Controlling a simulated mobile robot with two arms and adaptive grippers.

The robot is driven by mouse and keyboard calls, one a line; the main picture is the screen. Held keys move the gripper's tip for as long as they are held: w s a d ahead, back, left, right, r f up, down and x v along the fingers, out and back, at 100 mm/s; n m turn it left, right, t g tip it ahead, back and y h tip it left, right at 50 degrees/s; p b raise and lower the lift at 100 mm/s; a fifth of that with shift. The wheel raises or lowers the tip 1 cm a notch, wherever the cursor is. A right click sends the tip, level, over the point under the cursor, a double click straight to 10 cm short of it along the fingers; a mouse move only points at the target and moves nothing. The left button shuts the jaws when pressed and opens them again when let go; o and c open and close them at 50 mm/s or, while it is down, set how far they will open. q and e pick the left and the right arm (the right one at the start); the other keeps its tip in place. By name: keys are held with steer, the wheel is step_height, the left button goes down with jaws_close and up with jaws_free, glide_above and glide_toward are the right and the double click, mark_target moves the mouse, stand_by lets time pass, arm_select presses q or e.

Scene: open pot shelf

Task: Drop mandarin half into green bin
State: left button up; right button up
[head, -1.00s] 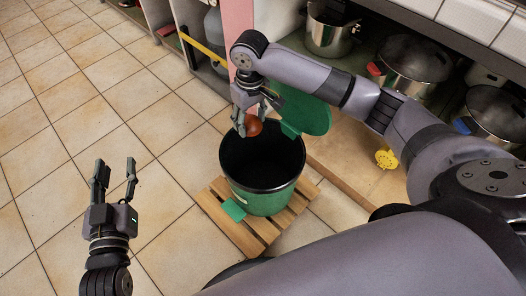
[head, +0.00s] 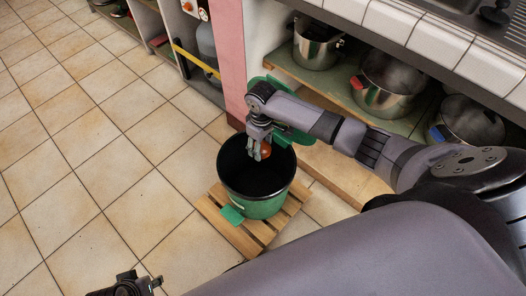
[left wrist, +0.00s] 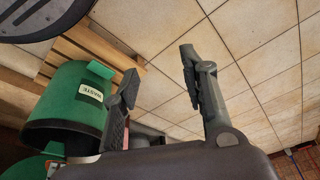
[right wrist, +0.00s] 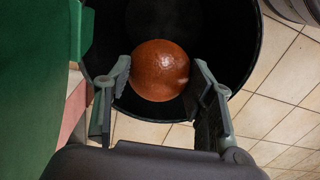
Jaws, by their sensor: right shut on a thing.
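The mandarin half (right wrist: 160,70) is a round orange-brown piece between the fingers of my right gripper (right wrist: 160,85). In the head view my right gripper (head: 259,151) holds the mandarin half (head: 266,152) over the open mouth of the green bin. The green bin (head: 262,207) has a black rim and dark inside, and stands on a wooden slatted pallet. In the left wrist view it shows tilted, with a white label (left wrist: 91,93). My left gripper (left wrist: 157,90) is open and empty; in the head view only part of it shows at the bottom edge.
The wooden pallet (head: 244,241) lies under the bin. The bin's green lid (head: 298,137) stands open behind my right gripper. A shelf with several metal pots (head: 388,88) is at the right. A pink post (head: 229,50) stands behind. Tiled floor at the left is clear.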

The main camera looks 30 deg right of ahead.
steer(key=shift+f+b, duration=0.65)
steer(key=shift+f, duration=0.05)
arm_select(q)
steer(key=b+v, duration=0.3)
steer(key=v, duration=0.2)
arm_select(e)
step_height(320, 180, down, 2)
steer(key=shift+f, duration=0.1)
arm_select(q)
steer(key=w+d+r+t+h+b, duration=0.1)
steer(key=w+d+r+t, duration=0.1)
steer(key=w, duration=0.4)
steer(key=w+d+r+t+h+b, duration=0.1)
steer(key=w+d+r+t, duration=0.1)
steer(key=w+r+t, duration=0.3)
steer(key=shift+w+d+t+b, duration=0.3)
steer(key=shift+w+t, duration=0.7)
steer(key=shift+w, duration=0.35)
arm_select(e)
steer(key=shift+f, duration=1.15)
arm_select(q)
steer(key=shift+r, duration=0.15)
arm_select(e)
steer(key=o, duration=1.5)
steer(key=shift+r, duration=0.1)
